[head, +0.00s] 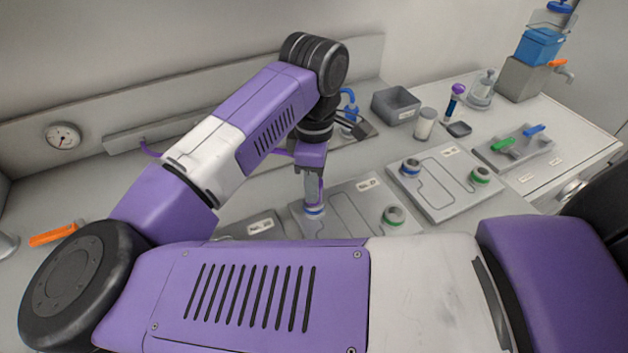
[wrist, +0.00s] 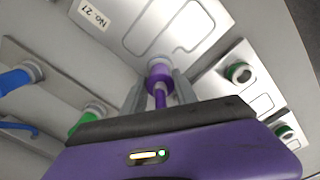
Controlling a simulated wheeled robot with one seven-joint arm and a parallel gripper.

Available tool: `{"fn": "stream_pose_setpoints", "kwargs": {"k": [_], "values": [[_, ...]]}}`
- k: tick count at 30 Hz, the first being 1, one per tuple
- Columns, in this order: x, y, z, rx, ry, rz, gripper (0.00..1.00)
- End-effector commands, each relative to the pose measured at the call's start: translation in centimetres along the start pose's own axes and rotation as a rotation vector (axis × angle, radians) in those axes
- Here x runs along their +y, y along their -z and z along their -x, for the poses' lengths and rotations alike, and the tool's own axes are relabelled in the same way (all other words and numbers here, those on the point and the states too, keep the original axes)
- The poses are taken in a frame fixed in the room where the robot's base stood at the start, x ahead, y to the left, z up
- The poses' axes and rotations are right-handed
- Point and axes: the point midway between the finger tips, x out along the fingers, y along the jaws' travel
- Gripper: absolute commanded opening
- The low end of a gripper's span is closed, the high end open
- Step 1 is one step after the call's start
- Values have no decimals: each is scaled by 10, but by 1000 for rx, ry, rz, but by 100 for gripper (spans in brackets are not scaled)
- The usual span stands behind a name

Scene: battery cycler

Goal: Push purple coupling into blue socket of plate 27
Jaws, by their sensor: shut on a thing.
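My gripper (head: 313,198) points down over the blue socket (head: 314,211) at the left end of the middle plate (head: 352,222). In the wrist view, my gripper (wrist: 158,92) is shut on the purple coupling (wrist: 157,74), whose end meets a pale round socket. A plate with a label that seems to read No. 27 (wrist: 140,28) lies under it there. The coupling looks lined up with the socket, but I cannot tell how deep it sits. The blue ring is hidden in the wrist view.
A green-ringed socket (head: 393,215) is on the same plate. A second plate (head: 440,190) with blue and green sockets lies to its right. A grey tray (head: 515,153) with green and blue handles, a grey bin (head: 396,105) and a jar (head: 425,123) stand further back.

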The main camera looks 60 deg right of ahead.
Motion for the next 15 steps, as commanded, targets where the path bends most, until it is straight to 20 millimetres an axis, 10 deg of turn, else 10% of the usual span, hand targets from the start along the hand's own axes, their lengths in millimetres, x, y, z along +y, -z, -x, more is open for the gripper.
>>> {"fn": "stream_pose_setpoints", "kwargs": {"k": [12,13,15], "values": [[0,0,-3,0,0,0,0],[0,0,-3,0,0,0,38],[0,0,-3,0,0,0,52]]}}
